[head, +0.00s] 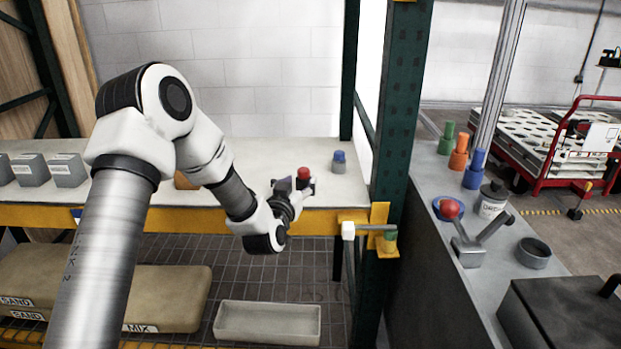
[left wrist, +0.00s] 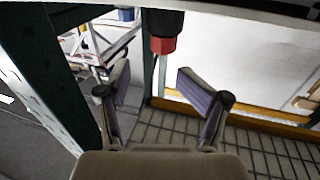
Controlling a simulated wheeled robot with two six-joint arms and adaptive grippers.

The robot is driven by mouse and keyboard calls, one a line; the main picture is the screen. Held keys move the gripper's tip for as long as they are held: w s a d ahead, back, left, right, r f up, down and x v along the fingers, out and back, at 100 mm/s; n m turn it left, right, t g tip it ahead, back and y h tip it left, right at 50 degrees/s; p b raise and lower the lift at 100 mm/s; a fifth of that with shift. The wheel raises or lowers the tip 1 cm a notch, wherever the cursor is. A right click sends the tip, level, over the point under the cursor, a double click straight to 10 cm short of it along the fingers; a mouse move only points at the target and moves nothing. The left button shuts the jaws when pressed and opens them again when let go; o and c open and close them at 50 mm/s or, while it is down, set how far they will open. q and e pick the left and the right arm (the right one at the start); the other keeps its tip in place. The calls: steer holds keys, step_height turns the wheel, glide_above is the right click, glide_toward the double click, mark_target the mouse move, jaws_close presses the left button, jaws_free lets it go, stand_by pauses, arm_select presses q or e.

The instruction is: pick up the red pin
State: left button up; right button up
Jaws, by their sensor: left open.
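The red pin (head: 303,174) has a red top over a dark lower part. It stands on the shelf near its front edge, partly hidden by my left gripper (head: 294,188). In the left wrist view the red pin (left wrist: 163,44) hangs upside down in the picture, at the top centre. My left gripper (left wrist: 158,82) is open there, its two pads spread apart with nothing between them. The pin shows beyond the fingertips, roughly in line with the gap. I cannot tell the exact distance between them. My right gripper is not in view.
A green rack post (head: 400,110) rises at the shelf's right end. Grey blocks (head: 69,170) stand at the left.

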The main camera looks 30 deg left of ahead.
mark_target(302, 173)
arm_select(q)
steer(key=x, duration=0.3)
steer(key=p+x, duration=0.1)
steer(key=x, duration=0.2)
steer(key=shift+w+a+f, duration=0.1)
steer(key=shift+w+a, duration=0.25)
steer(key=shift+s+d, duration=0.1)
jaws_close()
